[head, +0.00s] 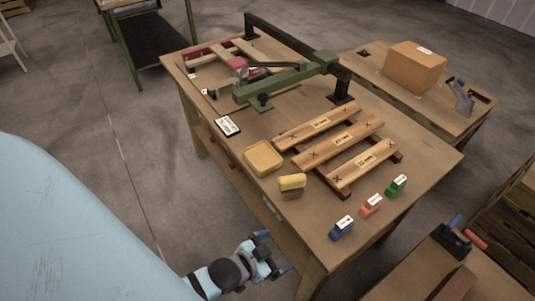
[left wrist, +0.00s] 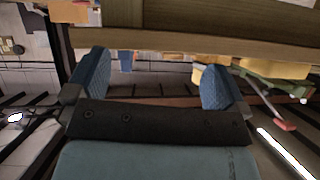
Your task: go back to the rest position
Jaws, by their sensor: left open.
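My left gripper (head: 275,256) is in the lower middle of the head view, low beside the near edge of the wooden workbench (head: 215,151). Its two blue fingers stand apart with nothing between them. In the left wrist view the open fingers (left wrist: 151,88) show with the bench's wooden edge (left wrist: 200,42) across the top. I see no contact between gripper and bench in the head view. My right gripper is not in view.
A cardboard box (head: 416,68) stands behind. Left floor (head: 95,100) is clear.

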